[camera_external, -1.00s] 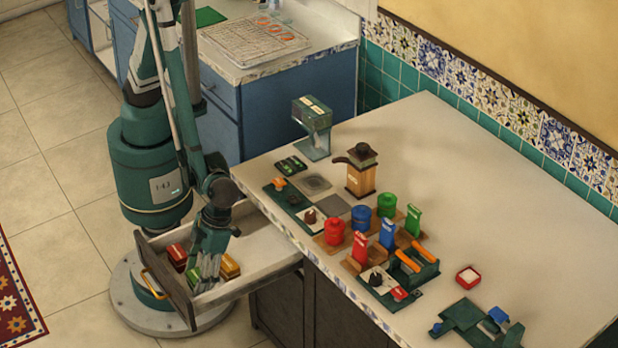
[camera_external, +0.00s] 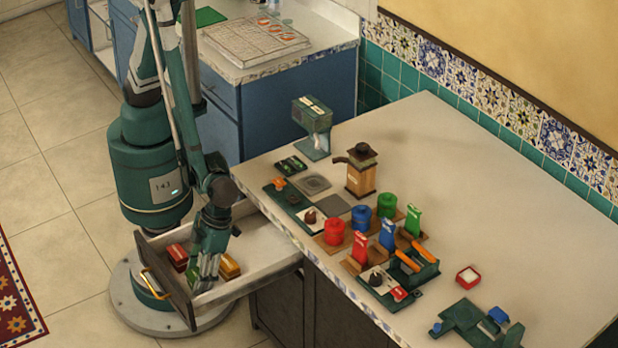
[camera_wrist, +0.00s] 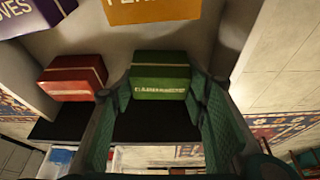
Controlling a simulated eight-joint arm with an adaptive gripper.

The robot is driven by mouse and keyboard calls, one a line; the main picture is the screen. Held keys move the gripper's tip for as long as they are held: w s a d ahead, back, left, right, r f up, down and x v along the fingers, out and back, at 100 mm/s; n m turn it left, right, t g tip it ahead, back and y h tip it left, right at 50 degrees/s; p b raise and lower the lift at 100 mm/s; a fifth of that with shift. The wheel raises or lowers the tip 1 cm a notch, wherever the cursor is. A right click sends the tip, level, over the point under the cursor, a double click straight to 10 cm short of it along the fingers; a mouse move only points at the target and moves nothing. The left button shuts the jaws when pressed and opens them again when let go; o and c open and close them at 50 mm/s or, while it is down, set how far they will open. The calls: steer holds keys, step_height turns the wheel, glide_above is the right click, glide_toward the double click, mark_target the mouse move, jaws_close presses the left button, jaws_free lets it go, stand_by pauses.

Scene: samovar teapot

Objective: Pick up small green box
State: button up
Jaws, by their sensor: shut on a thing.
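The small green box (camera_wrist: 160,72) shows in the wrist view, with a pale stripe across its top and lettering on its front. It sits between the two green fingers of my gripper (camera_wrist: 158,92), which is shut on it. In the external view my gripper (camera_external: 207,278) points down into the open drawer (camera_external: 260,284), and the box is mostly hidden by it. I cannot tell whether the box touches the drawer floor.
A red box (camera_wrist: 72,82) lies just left of the green box; an orange box (camera_wrist: 150,9) and a purple box (camera_wrist: 38,14) lie beyond. Drawer walls are close around my gripper. The counter (camera_external: 470,180) beside it carries canisters and a wooden grinder (camera_external: 361,178).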

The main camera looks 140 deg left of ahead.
steer(key=shift+r+p, duration=1.3)
steer(key=shift+r, duration=3.65)
